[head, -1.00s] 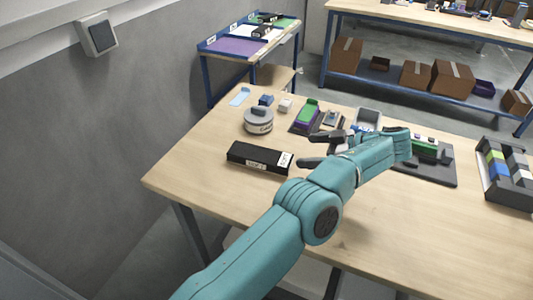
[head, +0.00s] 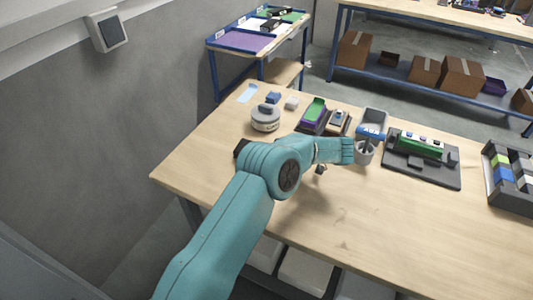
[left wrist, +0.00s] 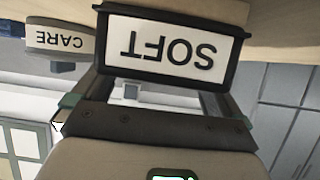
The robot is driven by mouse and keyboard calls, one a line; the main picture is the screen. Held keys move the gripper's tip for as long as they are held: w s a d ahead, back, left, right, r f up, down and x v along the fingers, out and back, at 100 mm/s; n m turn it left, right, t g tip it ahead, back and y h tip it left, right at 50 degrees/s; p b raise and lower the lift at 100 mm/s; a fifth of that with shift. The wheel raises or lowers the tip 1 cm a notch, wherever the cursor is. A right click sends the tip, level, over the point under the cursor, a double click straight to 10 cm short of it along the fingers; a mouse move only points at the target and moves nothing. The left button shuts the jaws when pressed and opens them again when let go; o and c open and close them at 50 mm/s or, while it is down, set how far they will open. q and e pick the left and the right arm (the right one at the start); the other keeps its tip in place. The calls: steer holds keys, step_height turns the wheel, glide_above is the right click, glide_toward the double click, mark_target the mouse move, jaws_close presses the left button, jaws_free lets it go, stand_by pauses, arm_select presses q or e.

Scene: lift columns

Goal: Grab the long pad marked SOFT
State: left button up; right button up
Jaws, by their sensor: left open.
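The long black pad (head: 241,149) lies on the wooden table; in the head view my left arm covers all but its left end. In the left wrist view its white end label (left wrist: 168,47) reads SOFT, upside down, close ahead. My left gripper (left wrist: 158,82) is open, with one finger toward each side of the pad's end; I cannot tell whether they touch it. My right gripper is in neither view.
A round grey tin (head: 265,118) stands behind the pad; a CARE label (left wrist: 58,39) shows beside it in the wrist view. A purple-green block (head: 313,115), a grey cup (head: 364,153) and a black fixture (head: 425,170) stand further right. The front right of the table (head: 400,225) is clear.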

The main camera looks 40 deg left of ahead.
arm_select(q)
steer(key=shift+x, duration=0.95)
steer(key=shift+c, duration=0.9)
steer(key=c, duration=0.6)
steer(key=shift+s, duration=0.1)
steer(key=c, duration=0.4)
steer(key=shift+r, duration=0.2)
steer(key=shift+c, duration=0.6)
